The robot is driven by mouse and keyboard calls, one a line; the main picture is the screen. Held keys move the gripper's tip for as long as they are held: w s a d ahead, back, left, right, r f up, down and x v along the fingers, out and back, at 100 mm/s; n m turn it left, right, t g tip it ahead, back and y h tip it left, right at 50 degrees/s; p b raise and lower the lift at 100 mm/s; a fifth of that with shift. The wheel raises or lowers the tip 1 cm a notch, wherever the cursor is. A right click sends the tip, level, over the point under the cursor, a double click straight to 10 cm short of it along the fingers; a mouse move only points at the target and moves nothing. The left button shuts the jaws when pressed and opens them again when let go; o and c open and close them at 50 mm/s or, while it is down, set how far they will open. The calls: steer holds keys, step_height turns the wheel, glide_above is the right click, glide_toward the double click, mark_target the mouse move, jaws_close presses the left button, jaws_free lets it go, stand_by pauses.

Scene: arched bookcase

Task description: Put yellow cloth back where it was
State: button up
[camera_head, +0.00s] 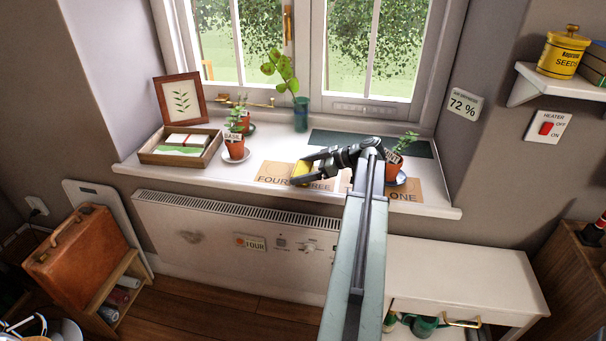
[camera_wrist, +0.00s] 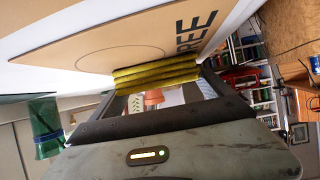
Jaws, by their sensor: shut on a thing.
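The yellow cloth (camera_head: 301,173) is a small folded pad at the windowsill, by the brown card marked THREE (camera_head: 322,184). My gripper (camera_head: 309,169) is shut on it from the right. In the wrist view the cloth (camera_wrist: 155,76) shows as stacked yellow layers across the fingertips, close to the brown card (camera_wrist: 125,50) with a circle outline and the letters "REE". I cannot tell whether the cloth touches the card. My arm hides the part of the sill between THREE and the card marked ONE (camera_head: 405,196).
A card marked FOUR (camera_head: 272,177) lies left of the cloth. Another potted plant (camera_head: 394,165) stands right of my gripper. A dark mat (camera_head: 335,139) lies behind.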

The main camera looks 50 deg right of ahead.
steer(key=o, duration=1.2)
steer(key=shift+s+d+r, duration=0.15)
steer(key=shift+s+r, duration=0.05)
steer(key=shift+r, duration=0.05)
steer(key=p+v, duration=0.5)
steer(key=v, duration=0.5)
steer(key=shift+s+d+r, duration=0.15)
steer(key=shift+r, duration=0.1)
steer(key=shift+s+d+r+p, duration=0.1)
steer(key=shift+s+d+p, duration=0.15)
steer(key=shift+s, duration=0.2)
steer(key=shift+a, duration=0.1)
